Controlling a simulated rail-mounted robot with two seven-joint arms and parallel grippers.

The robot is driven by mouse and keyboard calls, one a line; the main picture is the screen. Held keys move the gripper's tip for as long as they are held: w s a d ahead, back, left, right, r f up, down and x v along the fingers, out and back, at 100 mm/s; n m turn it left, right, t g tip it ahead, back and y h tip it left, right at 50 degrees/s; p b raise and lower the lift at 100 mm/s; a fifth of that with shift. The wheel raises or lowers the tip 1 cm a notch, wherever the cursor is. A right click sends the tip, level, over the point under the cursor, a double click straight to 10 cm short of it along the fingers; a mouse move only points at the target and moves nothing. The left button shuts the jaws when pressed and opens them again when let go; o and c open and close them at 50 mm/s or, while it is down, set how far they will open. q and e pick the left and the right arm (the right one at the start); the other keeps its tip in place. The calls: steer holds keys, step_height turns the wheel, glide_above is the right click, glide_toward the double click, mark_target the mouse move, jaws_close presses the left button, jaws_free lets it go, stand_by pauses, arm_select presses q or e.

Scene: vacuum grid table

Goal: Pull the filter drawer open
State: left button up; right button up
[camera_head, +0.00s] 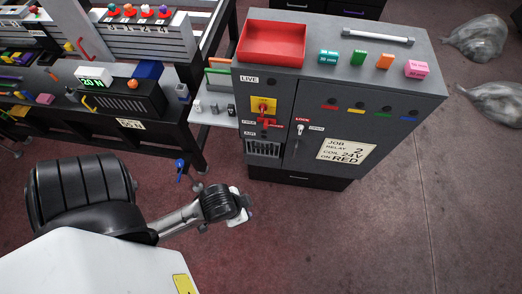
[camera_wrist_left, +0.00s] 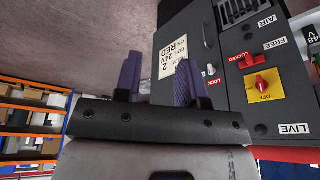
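The grey cabinet (camera_head: 310,110) stands in the head view with a dark slatted grille (camera_head: 263,148) low on its front left, beside a small label. I cannot tell for sure whether this grille is the filter drawer; it looks flush with the front. It also shows at the top of the left wrist view (camera_wrist_left: 235,10). My left gripper (camera_head: 240,207) is in front of and below the cabinet, apart from it. In the left wrist view its two purple fingers (camera_wrist_left: 158,80) stand apart with nothing between them. My right gripper is not in view.
The cabinet front has a yellow switch (camera_head: 263,107), a red lever (camera_head: 266,123) marked LOCKED in the wrist view, and a key lock (camera_head: 300,129). A red tray (camera_head: 272,43) sits on top. A black bench (camera_head: 110,95) stands left. Plastic bags (camera_head: 478,38) lie right.

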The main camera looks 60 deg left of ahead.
arm_select(q)
steer(key=w+a+f+y+b, duration=0.1)
steer(key=a+f+b, duration=0.1)
steer(key=f+b, duration=0.85)
steer(key=w+a+f+b, duration=0.1)
steer(key=a+f+b, duration=0.2)
steer(key=f+b, duration=0.7)
steer(key=w+a+f+t+y+b, duration=0.1)
steer(key=w+a+f+y+b, duration=0.2)
steer(key=a+f+b, duration=0.8)
steer(key=w+a+f+y+b, duration=0.2)
steer(key=a+f+y+b, duration=0.2)
steer(key=a+f+b, duration=0.7)
steer(key=w+a+m+t+y+p, duration=0.2)
steer(key=w+a+m+t+p, duration=0.1)
steer(key=w+a+m+t, duration=0.15)
steer(key=w+d+r+m+t+h, duration=0.1)
steer(key=w+d+m+t+h, duration=0.2)
steer(key=w+d+m+t, duration=0.15)
steer(key=shift+m+t, duration=0.3)
steer(key=shift+m, duration=0.1)
steer(key=b+x, duration=0.2)
steer(key=x, duration=0.4)
steer(key=a+b+x, duration=0.1)
steer(key=b+x, duration=0.1)
steer(key=x, duration=0.5)
steer(key=shift+s+a+r, duration=0.1)
steer(key=shift+a+r, duration=0.05)
steer(key=shift+r, duration=0.05)
